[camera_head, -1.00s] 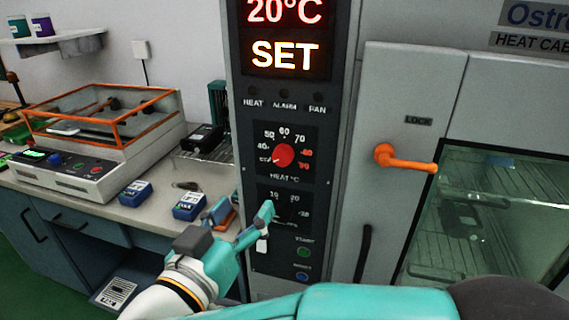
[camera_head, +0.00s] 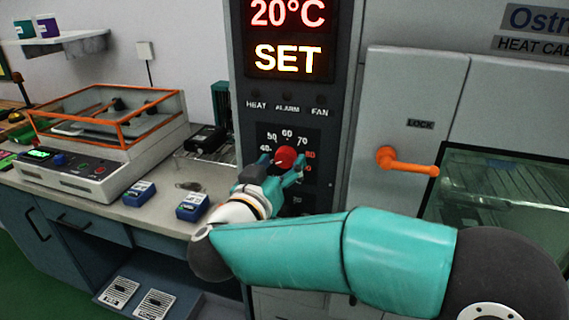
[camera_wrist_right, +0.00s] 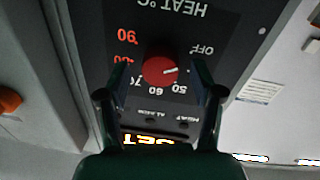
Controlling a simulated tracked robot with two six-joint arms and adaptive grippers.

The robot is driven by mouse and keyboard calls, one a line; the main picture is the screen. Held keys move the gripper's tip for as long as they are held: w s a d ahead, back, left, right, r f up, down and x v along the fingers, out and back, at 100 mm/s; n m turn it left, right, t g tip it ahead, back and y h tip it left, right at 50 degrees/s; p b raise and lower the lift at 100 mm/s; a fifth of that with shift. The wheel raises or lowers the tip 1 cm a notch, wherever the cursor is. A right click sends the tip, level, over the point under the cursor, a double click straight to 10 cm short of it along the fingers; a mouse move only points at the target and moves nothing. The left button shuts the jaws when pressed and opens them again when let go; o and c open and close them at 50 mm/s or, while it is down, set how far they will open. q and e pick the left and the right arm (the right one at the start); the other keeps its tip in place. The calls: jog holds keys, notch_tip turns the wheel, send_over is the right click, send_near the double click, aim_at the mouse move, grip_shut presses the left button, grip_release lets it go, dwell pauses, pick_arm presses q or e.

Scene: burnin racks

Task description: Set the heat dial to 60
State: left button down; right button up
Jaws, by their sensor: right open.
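The red heat dial (camera_head: 286,156) is on the dark control panel; it also shows in the right wrist view (camera_wrist_right: 158,71), upside down. Its white pointer mark lies between the OFF and 50 labels there, away from 60. My right gripper (camera_head: 282,166) is open at the dial, one finger on each side; in the wrist view (camera_wrist_right: 158,76) gaps show between fingers and dial. The display (camera_head: 287,35) reads 20°C and SET. My right arm and gripper cover the lower panel and the dial's lower scale. My left gripper is out of view.
An orange door handle (camera_head: 405,161) sticks out right of the panel. At left, a bench (camera_head: 150,212) holds an orange-framed machine (camera_head: 70,170) and small blue boxes (camera_head: 193,206). Free space lies in front of the cabinet door.

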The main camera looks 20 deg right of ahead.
jog(key=c, duration=1.1)
jog(key=shift+d, duration=0.25)
jog(key=shift+c, duration=0.2)
jog(key=shift+a, duration=0.2)
